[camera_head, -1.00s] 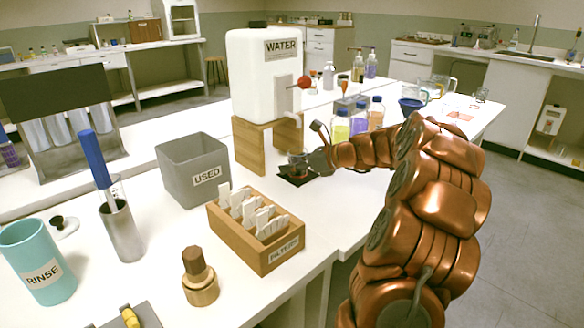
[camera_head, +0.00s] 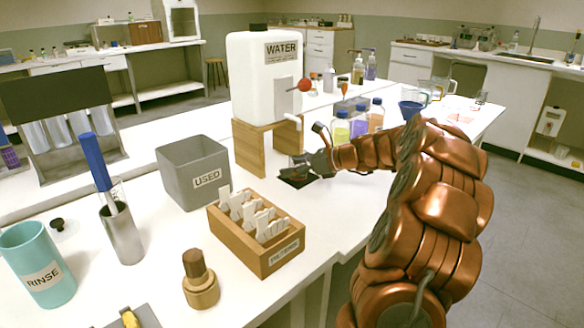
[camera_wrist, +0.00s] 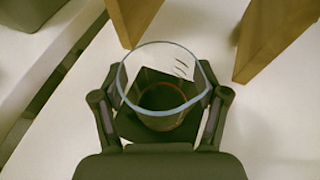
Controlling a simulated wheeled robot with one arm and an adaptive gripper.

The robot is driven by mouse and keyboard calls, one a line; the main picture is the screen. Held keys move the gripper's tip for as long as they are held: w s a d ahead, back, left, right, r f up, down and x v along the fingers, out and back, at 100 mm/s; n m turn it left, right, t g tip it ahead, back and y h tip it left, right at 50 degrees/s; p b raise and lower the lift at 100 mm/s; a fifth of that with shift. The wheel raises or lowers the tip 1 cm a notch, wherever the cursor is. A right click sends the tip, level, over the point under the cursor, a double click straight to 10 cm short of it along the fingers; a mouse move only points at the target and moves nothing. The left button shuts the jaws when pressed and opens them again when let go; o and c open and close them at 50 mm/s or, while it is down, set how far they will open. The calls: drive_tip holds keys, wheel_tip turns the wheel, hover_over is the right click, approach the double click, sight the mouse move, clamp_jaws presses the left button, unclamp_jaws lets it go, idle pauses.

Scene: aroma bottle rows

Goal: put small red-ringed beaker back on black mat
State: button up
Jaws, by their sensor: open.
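The small clear glass beaker (camera_wrist: 163,84) stands on the black mat (camera_wrist: 135,126) in the wrist view, with a faint reddish ring showing low on it. My gripper (camera_wrist: 160,97) is open, with one finger on each side of the beaker. I cannot tell whether either finger touches the glass. In the head view my gripper (camera_head: 303,166) is over the black mat (camera_head: 293,183), in front of the water tank stand, and the beaker is hard to make out there.
The wooden stand (camera_head: 250,150) of the water tank (camera_head: 262,80) is close behind the mat. The filter box (camera_head: 262,262) and grey USED bin (camera_head: 183,188) stand to the left. Several capped bottles (camera_head: 359,124) stand behind my arm.

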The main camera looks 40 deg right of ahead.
drive_tip(key=p+v, duration=0.2)
drive_tip(key=v, duration=0.9)
drive_tip(key=shift+s+d+p, duration=0.25)
drive_tip(key=shift+p, duration=0.05)
